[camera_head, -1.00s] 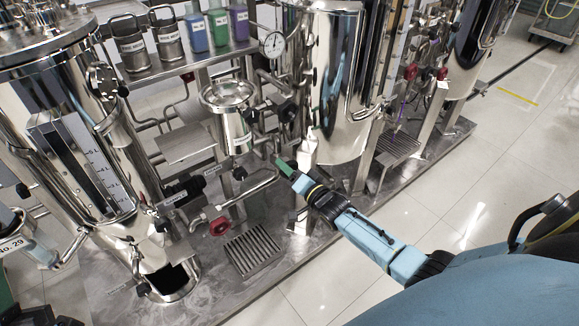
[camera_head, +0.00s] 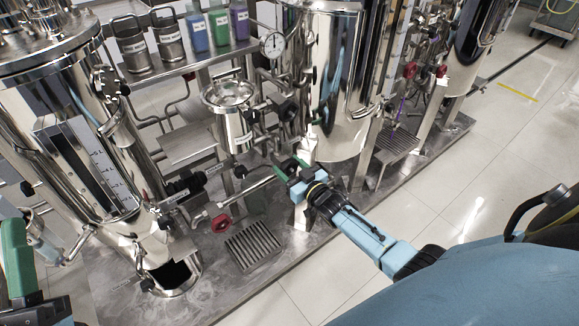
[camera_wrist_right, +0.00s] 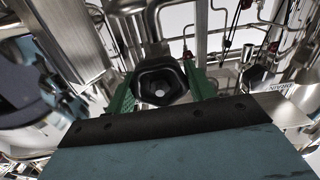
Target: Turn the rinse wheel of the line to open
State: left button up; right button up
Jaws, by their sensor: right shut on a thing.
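I cannot read a label that names this wheel as rinse. My left gripper (camera_head: 17,262) shows in part at the left edge, with a green finger, away from the valves; its opening is unclear.
A red handwheel (camera_head: 221,223) and a black knob (camera_head: 240,172) stand left of my right gripper. A large steel tank (camera_head: 75,150) is at left, another (camera_head: 335,90) behind the gripper. A floor grate (camera_head: 253,246) lies below.

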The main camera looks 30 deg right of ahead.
jog(key=n, duration=0.6)
jog(key=shift+n, duration=0.3)
jog(key=n, duration=0.3)
jog(key=shift+n+b, duration=0.3)
jog(key=shift+n, duration=1.2)
jog(key=shift+n+b, duration=0.4)
jog(key=shift+n, duration=0.4)
pick_arm(q)
jog(key=shift+s+a+r+t+h, duration=0.1)
jog(key=shift+s+r+t+h, duration=0.15)
jog(key=shift+s+t, duration=0.2)
jog(key=shift+s+a+r+t+h, duration=0.1)
jog(key=shift+s+t+h, duration=0.2)
jog(key=shift+t, duration=0.15)
pick_arm(e)
jog(key=shift+n, duration=0.3)
pick_arm(q)
jog(key=shift+s+r+y, duration=0.1)
jog(key=shift+r+y, duration=0.1)
jog(key=shift+y, duration=0.05)
